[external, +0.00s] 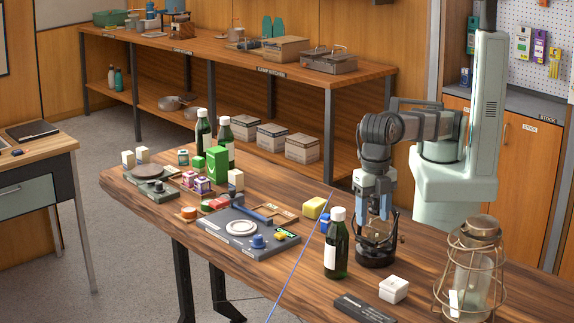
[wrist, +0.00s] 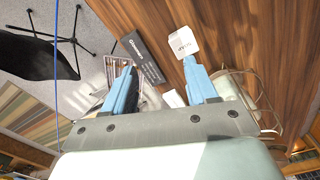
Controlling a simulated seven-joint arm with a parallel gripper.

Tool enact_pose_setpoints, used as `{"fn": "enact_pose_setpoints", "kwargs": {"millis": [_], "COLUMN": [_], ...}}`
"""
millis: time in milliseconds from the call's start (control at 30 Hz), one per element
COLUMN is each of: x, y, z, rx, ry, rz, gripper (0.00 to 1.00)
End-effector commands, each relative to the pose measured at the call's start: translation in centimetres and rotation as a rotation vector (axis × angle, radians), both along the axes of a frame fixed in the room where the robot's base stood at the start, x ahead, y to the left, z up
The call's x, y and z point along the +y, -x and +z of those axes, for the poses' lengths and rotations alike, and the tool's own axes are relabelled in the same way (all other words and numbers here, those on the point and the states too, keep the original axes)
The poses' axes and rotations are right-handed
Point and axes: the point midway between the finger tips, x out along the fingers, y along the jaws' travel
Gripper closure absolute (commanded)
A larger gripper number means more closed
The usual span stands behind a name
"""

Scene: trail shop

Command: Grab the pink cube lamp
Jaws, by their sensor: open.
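Two small pink-and-white cubes stand on the wooden table's left half in the external view, one in front (external: 203,185) and one behind (external: 188,177). I cannot tell which, if either, is the pink cube lamp. My gripper (external: 374,212) is open, pointing down over a dark round stand (external: 377,255) on the right half of the table, far to the right of these cubes. In the wrist view my gripper (wrist: 160,84) shows two blue fingers apart, with no pink cube between them.
A green bottle (external: 336,250) stands close left of my gripper. A white cube (external: 394,289), a black box (external: 363,308) and a caged lantern (external: 470,270) are toward the front right. A grey scale-like device (external: 215,228) and green blocks (external: 217,160) are near the pink cubes.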

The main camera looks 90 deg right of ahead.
Motion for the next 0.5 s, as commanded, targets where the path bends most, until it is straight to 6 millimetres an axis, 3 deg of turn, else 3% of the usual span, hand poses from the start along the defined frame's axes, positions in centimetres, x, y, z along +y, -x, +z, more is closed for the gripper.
{"fn": "enact_pose_setpoints", "kwargs": {"millis": [267, 500], "x": [-4.5, -10.2], "y": [-9.1, -17.8], "z": [-0.2, -0.3], "rx": [0.025, 0.063], "ry": [-0.035, -0.072], "rz": [-0.48, -0.99], "gripper": [0.43, 0.43]}}
